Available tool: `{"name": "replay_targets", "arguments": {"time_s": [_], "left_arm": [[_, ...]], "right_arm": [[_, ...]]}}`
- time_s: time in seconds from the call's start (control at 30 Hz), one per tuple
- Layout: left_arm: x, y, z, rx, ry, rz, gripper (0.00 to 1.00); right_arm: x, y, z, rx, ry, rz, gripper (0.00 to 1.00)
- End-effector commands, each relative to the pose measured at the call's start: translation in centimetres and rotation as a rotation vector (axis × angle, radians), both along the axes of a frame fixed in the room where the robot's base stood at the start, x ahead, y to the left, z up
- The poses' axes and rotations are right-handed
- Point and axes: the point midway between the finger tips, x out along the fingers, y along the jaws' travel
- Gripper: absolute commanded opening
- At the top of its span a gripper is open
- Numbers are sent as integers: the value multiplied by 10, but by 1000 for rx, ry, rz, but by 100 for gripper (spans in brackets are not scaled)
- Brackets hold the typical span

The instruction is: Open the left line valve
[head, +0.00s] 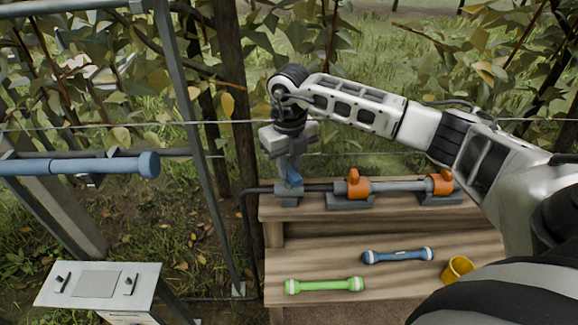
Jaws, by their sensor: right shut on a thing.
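The left line valve (290,190) sits on a grey block at the left end of the pipe, on the wooden bench's upper shelf. Two orange-handled fittings (355,184) (441,183) sit further right along the grey pipe (397,187), clear of my gripper. My left gripper is not in view.
On the lower shelf (385,285) lie a green-ended bar (324,286), a blue bar (398,256) and a yellow cup (457,270). A metal post (190,110) and wires stand left of the bench. A blue rail (90,165) and grey box (97,284) are at the left.

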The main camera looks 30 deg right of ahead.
Motion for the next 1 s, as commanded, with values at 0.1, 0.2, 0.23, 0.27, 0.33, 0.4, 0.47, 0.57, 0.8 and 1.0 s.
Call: {"name": "replay_targets", "arguments": {"time_s": [0.1,0.2,0.23,0.27,0.33,0.4,0.47,0.57,0.8,1.0], "left_arm": [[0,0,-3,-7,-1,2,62],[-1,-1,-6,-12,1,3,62],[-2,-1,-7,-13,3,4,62],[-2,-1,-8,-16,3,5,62],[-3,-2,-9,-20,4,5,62],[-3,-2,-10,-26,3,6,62],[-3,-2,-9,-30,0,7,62],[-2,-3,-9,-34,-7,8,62],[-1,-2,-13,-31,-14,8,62],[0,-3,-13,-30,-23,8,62]], "right_arm": [[1,-1,0,0,-3,109,0],[1,-1,0,-1,-3,205,0],[1,-1,0,-1,-3,233,0],[1,-1,0,0,-3,261,0],[1,-1,0,0,-4,327,0],[1,-1,0,-1,-3,394,0],[1,-1,0,-1,-3,450,0],[1,-1,0,-1,-4,545,0],[1,0,1,-1,-5,762,0],[1,0,1,0,-5,907,0]]}}
